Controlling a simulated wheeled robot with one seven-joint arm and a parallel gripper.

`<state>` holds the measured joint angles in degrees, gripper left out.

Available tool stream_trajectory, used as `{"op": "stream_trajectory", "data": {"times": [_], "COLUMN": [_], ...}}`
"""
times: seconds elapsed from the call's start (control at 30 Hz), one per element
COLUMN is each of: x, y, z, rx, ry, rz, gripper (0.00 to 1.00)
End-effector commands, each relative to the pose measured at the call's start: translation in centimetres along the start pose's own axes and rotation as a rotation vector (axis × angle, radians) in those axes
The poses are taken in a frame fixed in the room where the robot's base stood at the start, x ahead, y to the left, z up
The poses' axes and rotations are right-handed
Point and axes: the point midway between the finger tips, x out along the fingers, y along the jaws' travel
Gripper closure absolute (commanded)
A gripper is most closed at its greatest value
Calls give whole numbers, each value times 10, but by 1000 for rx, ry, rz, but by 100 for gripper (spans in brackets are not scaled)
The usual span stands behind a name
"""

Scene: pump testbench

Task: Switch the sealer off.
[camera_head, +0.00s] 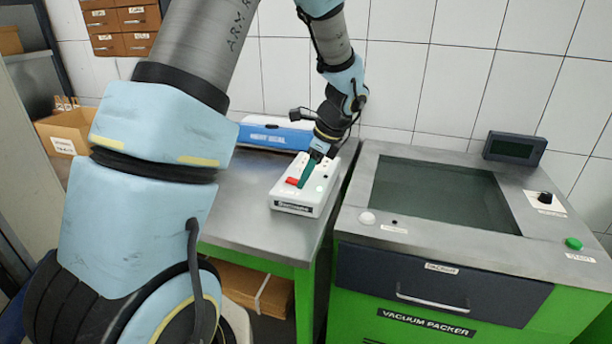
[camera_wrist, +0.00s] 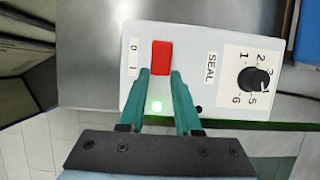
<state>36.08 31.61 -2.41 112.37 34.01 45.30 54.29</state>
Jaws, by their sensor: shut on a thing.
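The sealer is a white control box (camera_head: 303,198) on the steel table, and its top fills the middle of the wrist view (camera_wrist: 215,50). It carries a red switch (camera_wrist: 161,55) beside the marks 0 and 1. A black dial (camera_wrist: 252,79) numbered 1 to 6 sits beside the SEAL label. My gripper (camera_wrist: 160,72) has its green fingertips at either side of the red switch's near end, shut on it. In the head view my gripper (camera_head: 305,176) reaches the box from above, close to the red switch (camera_head: 292,181).
A blue box marked HEAT SEAL (camera_head: 270,136) lies behind the sealer near the wall. A green vacuum packer (camera_head: 440,262) stands close to the right. A cardboard box (camera_head: 66,130) is at the left. The table (camera_head: 262,236) is clear in front of the sealer.

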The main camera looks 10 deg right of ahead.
Motion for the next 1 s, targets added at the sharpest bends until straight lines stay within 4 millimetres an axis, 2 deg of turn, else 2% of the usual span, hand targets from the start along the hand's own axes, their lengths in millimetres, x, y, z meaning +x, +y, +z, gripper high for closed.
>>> {"op": "stream_trajectory", "data": {"times": [0.1, 0.47, 1.0], "x": [0, -3, -7], "y": [0, 1, 2], "z": [0, 3, 17], "rx": [0, -2, -4], "ry": [0, 25, 358], "rz": [1, 4, 9], "gripper": [100, 100, 100]}}
